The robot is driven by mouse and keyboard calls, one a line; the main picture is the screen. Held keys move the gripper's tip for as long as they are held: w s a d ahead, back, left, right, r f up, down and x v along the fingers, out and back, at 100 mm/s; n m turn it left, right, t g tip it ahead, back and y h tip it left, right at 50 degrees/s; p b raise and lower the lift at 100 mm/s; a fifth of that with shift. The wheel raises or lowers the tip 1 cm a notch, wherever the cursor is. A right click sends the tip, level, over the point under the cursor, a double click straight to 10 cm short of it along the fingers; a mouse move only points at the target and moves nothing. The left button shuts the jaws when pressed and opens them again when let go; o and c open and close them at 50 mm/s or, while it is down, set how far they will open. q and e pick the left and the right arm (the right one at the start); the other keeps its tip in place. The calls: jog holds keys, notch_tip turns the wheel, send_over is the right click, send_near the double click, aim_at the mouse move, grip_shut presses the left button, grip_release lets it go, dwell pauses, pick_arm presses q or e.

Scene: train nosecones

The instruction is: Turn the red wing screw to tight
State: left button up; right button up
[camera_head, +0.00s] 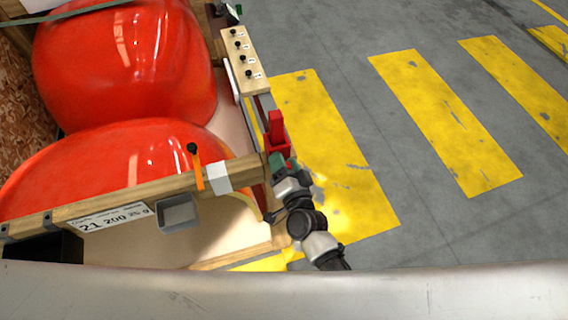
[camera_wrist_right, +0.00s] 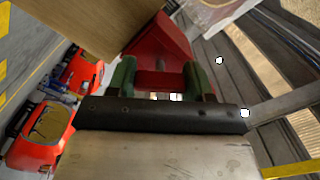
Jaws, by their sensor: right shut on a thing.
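The red wing screw (camera_head: 277,139) sits at the corner of the wooden crate frame, with a red part standing up above the beam's end. My right gripper (camera_head: 277,163) reaches it from below in the head view. In the right wrist view the red wing screw (camera_wrist_right: 158,48) lies between the green fingers of my right gripper (camera_wrist_right: 160,78), which are shut on its near part. The beam and the fingers hide part of the screw, and I cannot tell how tight it is. My left gripper is not in view.
Two large red nosecones (camera_head: 130,65) fill the crate. A wooden beam (camera_head: 130,196) carries an orange strip (camera_head: 199,176) and a grey box (camera_head: 178,213). A wooden block (camera_head: 239,62) with several black knobs is above. The striped floor (camera_head: 350,120) at right is clear.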

jog(key=m+b, duration=0.1)
jog(key=m, duration=0.3)
jog(key=shift+f+m, duration=0.1)
jog(key=shift+m, duration=0.2)
jog(key=shift+m+b, duration=0.45)
jog(key=shift+m, duration=1.15)
jog(key=o, duration=0.9)
jog(key=shift+o, duration=0.2)
jog(key=shift+s, duration=0.1)
jog(key=b+v, duration=0.2)
jog(key=v, duration=0.8)
jog(key=shift+s, duration=0.3)
